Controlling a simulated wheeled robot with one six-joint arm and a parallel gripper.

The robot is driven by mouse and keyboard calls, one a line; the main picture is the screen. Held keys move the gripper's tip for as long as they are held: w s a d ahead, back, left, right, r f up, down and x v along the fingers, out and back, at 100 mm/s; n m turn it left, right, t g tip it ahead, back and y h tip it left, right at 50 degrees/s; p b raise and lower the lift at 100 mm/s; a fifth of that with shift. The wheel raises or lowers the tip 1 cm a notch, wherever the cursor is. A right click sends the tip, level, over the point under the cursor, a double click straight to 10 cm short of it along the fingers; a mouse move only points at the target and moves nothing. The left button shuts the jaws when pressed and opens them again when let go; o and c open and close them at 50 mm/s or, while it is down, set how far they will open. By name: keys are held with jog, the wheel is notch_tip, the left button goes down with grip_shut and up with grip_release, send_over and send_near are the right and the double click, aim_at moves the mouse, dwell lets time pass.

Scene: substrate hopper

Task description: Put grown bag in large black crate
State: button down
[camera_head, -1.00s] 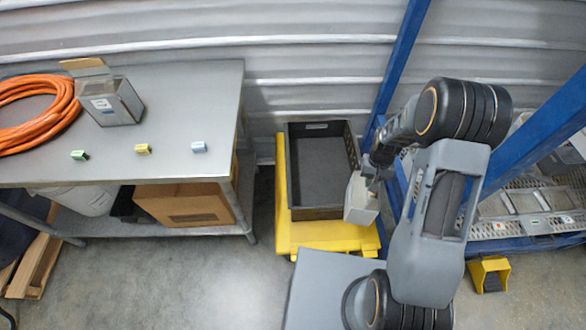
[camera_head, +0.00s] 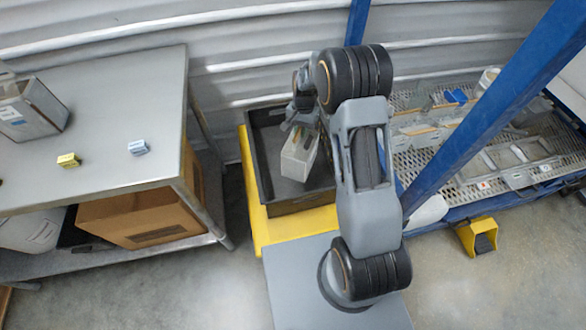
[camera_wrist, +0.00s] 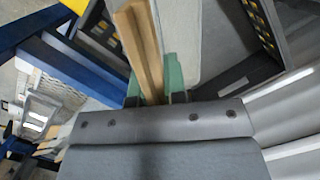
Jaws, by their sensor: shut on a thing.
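The grown bag (camera_head: 298,155), a pale block-like bag with a brownish top, is held by my gripper (camera_head: 302,122) over the inside of the large black crate (camera_head: 298,204). The bag looks slightly tilted, and I cannot tell whether it touches the crate floor. In the wrist view, the green fingers of my gripper (camera_wrist: 155,82) are closed at the bag's top. The pale side of the bag (camera_wrist: 178,40) shows there beside a tan strip. The crate's slotted dark wall (camera_wrist: 262,32) also shows in the wrist view. My arm hides part of the crate's right side.
The crate stands on a yellow base (camera_head: 258,232). A metal table (camera_head: 110,110) at left carries a metal box (camera_head: 32,112) and small coloured blocks. A blue post (camera_head: 480,115) and a mesh rack (camera_head: 450,165) with trays stand at right.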

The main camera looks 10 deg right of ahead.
jog(key=w+f+m+b, duration=0.1)
jog(key=w+m+b, duration=0.1)
jog(key=b, duration=0.1)
jog(key=w+f+m+b, duration=0.2)
jog(key=b, duration=0.2)
jog(key=w+f+m+b, duration=0.1)
jog(key=w+m+b, duration=0.1)
jog(key=b, duration=0.2)
jog(key=shift+w+f+m+t, duration=0.25)
jog(key=shift+f+m+t, duration=0.05)
jog(key=shift+t, duration=0.1)
jog(key=w+m+b, duration=0.1)
jog(key=b, duration=0.1)
jog(key=m+b, duration=0.1)
jog(key=b, duration=0.1)
jog(key=shift+w+f+y, duration=0.3)
jog(key=shift+w+f, duration=0.05)
notch_tip(320, 180, down, 10)
jog(key=w+m+b, duration=0.1)
jog(key=m+b, duration=0.1)
jog(key=b, duration=0.4)
jog(key=shift+t, duration=0.3)
jog(key=shift+f, duration=0.1)
jog(key=c, duration=1.6)
grip_release()
jog(key=shift+s+f, duration=0.1)
jog(key=shift+f, duration=0.05)
jog(key=o, duration=0.4)
jog(key=shift+o, duration=0.2)
